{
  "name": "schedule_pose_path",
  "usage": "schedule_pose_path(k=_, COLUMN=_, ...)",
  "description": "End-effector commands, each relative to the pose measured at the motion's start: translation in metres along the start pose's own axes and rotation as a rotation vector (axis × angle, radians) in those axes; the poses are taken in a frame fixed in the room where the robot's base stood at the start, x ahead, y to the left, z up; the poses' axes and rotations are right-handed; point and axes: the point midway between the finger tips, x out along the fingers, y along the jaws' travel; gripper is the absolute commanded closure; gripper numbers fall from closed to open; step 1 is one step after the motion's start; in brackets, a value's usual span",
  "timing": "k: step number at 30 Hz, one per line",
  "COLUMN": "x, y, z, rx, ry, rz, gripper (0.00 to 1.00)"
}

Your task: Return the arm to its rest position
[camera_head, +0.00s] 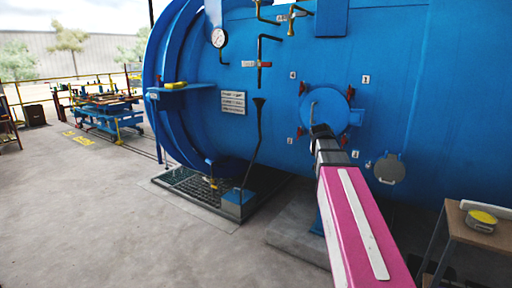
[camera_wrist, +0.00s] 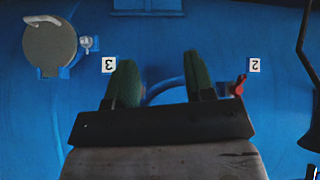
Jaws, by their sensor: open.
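My pink arm (camera_head: 360,225) reaches forward from the lower right in the head view, toward the small round blue hatch (camera_head: 325,108) on the side of the big blue autoclave (camera_head: 420,60). My gripper is at the hatch's lower part; its fingertips are hard to make out there. In the wrist view, my gripper (camera_wrist: 159,58) shows two dark green fingers spread apart with nothing held between them. A curved blue bar (camera_wrist: 160,88) shows between and behind the fingers. I cannot tell whether they touch it.
Red clamps (camera_head: 301,88) ring the hatch, one also in the wrist view (camera_wrist: 238,85). A grey round cover (camera_head: 390,168) is right of it. A small table (camera_head: 462,222) with a yellow-topped object (camera_head: 482,218) stands lower right. A blue cart (camera_head: 110,115) is far left.

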Motion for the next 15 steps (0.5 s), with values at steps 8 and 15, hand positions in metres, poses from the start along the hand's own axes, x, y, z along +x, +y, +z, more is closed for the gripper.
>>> schedule_pose_path(k=8, x=0.048, y=-0.026, z=0.121, rx=-0.102, ry=-0.204, rz=-0.059, gripper=0.51)
schedule_pose_path(k=15, x=0.072, y=-0.041, z=0.223, rx=-0.187, ry=-0.375, rz=-0.117, gripper=0.51)
